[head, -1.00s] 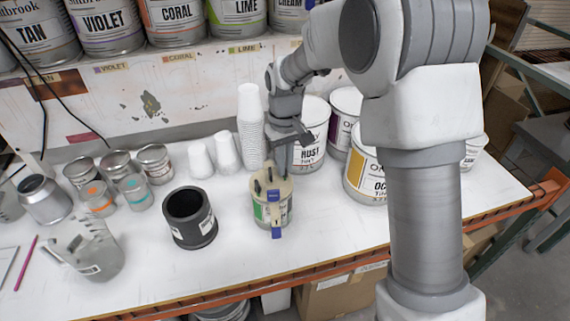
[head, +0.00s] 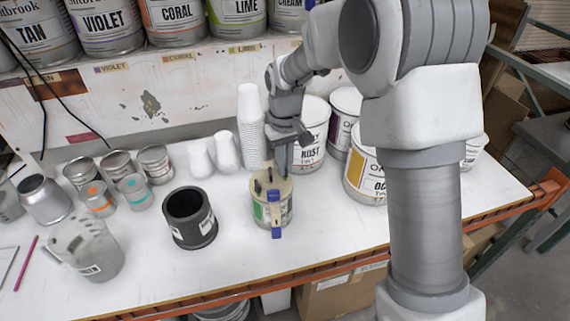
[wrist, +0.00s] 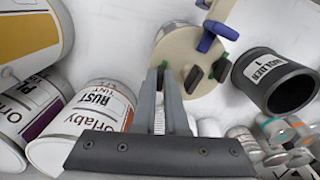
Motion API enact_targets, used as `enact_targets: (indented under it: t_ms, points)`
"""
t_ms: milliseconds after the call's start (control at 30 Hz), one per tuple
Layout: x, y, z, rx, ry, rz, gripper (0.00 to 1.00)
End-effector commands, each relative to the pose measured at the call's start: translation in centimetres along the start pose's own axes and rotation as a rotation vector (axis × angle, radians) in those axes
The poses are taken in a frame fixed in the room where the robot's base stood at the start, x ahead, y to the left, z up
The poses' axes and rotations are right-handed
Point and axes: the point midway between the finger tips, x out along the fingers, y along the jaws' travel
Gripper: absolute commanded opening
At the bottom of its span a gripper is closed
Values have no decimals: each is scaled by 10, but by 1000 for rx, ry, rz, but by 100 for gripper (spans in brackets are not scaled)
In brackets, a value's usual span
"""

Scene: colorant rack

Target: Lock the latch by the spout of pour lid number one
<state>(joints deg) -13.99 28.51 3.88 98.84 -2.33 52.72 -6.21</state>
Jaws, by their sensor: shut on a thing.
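The can (head: 287,214) with a beige pour lid (head: 283,186) stands near the front of the bench. The lid (wrist: 178,60) fills the upper middle of the wrist view. A beige arm with a blue piece (wrist: 208,40) runs off it at the top; the blue also shows in the head view (head: 274,197).
A black cup labelled as a holder (head: 190,218) stands left of the can. Paint tins, Rust (head: 311,135) and Ochre-yellow (head: 366,180), stand close behind and to the right. White cups (head: 251,130) are stacked behind.

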Motion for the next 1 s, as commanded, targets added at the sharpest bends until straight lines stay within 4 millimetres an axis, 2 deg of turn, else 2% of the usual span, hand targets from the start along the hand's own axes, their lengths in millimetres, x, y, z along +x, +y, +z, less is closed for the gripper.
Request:
enact_targets:
  t_ms: [33, 67, 200, 500, 633, 767, 1000]
  points:
    - [0, 0, 0, 1, -1, 0, 0]
    - [0, 0, 0, 1, -1, 0, 16]
    - [0, 0, 0, 1, -1, 0, 41]
    - [-1, 0, 0, 1, 0, 0, 41]
    - [-10, 0, -1, 1, 3, 1, 41]
    - [-33, 0, -1, 1, 5, 1, 41]
    - [-92, 0, -1, 1, 6, 1, 41]
